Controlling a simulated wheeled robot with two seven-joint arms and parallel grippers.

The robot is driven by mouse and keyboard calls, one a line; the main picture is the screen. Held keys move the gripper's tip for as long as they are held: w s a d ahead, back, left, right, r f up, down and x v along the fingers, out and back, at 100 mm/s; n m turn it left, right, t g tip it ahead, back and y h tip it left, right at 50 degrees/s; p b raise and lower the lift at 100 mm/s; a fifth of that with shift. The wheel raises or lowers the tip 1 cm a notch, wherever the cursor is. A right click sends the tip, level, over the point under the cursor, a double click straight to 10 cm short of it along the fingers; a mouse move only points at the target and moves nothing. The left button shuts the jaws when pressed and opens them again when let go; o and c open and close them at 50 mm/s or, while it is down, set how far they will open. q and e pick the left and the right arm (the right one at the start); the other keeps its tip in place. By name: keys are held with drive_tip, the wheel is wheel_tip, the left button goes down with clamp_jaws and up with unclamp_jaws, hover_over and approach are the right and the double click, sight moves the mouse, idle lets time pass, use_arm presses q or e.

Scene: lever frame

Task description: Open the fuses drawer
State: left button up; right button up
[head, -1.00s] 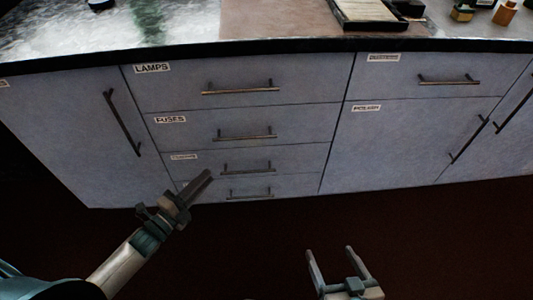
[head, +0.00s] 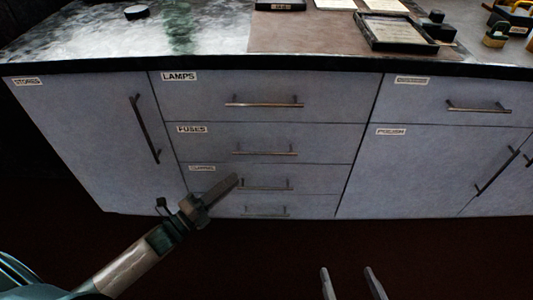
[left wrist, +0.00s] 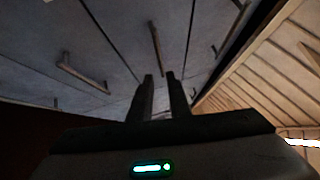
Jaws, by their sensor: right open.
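The fuses drawer (head: 220,143) is closed, flush in the grey cabinet, second from the top under the lamps drawer (head: 205,92). Its label (head: 192,129) reads FUSES and its bar handle (head: 265,152) runs level across the front. My left gripper (head: 232,182) is in front of the third drawer, below and left of the fuses handle in the picture, touching no handle that I can see. The left wrist view shows a gap between its two fingers (left wrist: 160,78), with nothing between them. My right gripper (head: 347,272) is open and empty, low in front of the cabinet.
A third drawer handle (head: 266,185) and a bottom one (head: 266,210) lie below. The stores door (head: 85,130) is at the left, the polish door (head: 420,170) at the right. The worktop edge (head: 300,64) overhangs above, holding a black tray (head: 397,30).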

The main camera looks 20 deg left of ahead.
sight(266, 153)
use_arm(q)
drive_tip(key=shift+b+x, duration=0.5)
drive_tip(key=shift+x, duration=7)
use_arm(e)
drive_tip(key=shift+w+a+r+t+y, duration=0.2)
drive_tip(key=shift+r+t, duration=0.15)
drive_tip(key=shift+r, duration=0.2)
drive_tip(key=shift+w+a+r+t+y, duration=0.15)
drive_tip(key=shift+r+t, duration=0.25)
drive_tip(key=shift+r, duration=0.2)
drive_tip(key=shift+w+a+r+t+y, duration=0.1)
drive_tip(key=shift+a+r+t+y, duration=0.1)
drive_tip(key=shift+r+t, duration=0.25)
drive_tip(key=shift+r, duration=0.1)
use_arm(q)
drive_tip(key=shift+a, duration=0.1)
clamp_jaws()
use_arm(e)
drive_tip(key=shift+d+h, duration=0.15)
drive_tip(key=shift+h, duration=0.1)
